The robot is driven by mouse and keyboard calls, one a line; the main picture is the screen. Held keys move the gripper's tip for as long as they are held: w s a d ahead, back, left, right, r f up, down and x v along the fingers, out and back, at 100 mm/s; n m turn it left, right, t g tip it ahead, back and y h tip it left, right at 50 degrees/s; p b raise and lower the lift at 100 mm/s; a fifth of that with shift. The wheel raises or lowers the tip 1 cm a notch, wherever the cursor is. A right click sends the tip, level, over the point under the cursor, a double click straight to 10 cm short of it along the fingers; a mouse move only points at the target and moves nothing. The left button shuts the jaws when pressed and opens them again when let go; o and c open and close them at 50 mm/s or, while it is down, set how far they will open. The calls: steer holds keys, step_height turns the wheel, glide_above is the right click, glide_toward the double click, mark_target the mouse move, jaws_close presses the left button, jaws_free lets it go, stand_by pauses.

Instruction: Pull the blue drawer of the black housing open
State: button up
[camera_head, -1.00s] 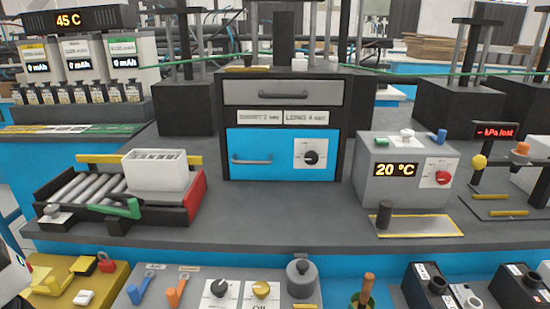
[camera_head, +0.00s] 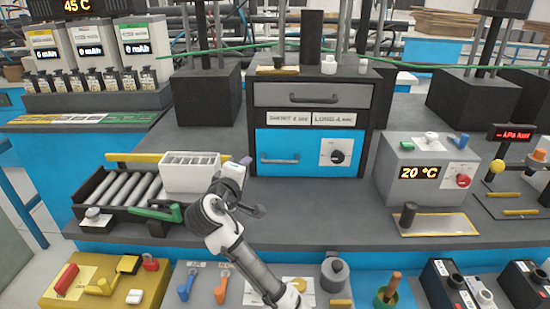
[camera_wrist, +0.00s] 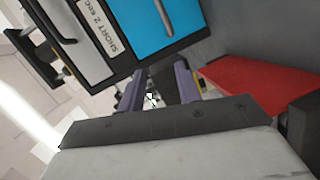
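The black housing (camera_head: 366,135) stands on the grey bench in the middle of the head view. Its blue drawer (camera_head: 300,143) looks shut, level with the front, with a dark bar handle (camera_head: 280,161) at its left and a dial panel at its right. The wrist view shows the blue drawer (camera_wrist: 145,28) and its handle (camera_wrist: 163,17) tilted at the top. My gripper (camera_head: 246,161) is just left of and in front of the drawer. In the wrist view its two purple-grey fingers (camera_wrist: 158,88) are apart, with nothing held between them, short of the handle.
A white slotted box (camera_head: 190,180) on a roller tray (camera_head: 118,188) is close to my gripper's left. A red block (camera_wrist: 255,88) is near the fingers in the wrist view. A grey 20 °C unit (camera_head: 425,180) stands right of the housing. The bench before the drawer is clear.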

mark_target(278, 163)
steer(key=w+d+f+h, duration=0.1)
steer(key=w+d, duration=0.2)
steer(key=w, duration=0.1)
steer(key=w+d+f+h+b, duration=0.1)
steer(key=w+d+f, duration=0.1)
steer(key=w, duration=0.2)
steer(key=w+d+f+n+g, duration=0.1)
steer(key=w+d+f, duration=0.1)
steer(key=w+d, duration=0.1)
steer(key=shift+w+d+f+h, duration=0.1)
steer(key=shift+w+d+h, duration=0.1)
steer(key=shift+w, duration=0.25)
steer(key=shift+w+d+f+h, duration=0.1)
steer(key=shift+w+d+h, duration=0.1)
steer(key=shift+w, duration=0.2)
jaws_close()
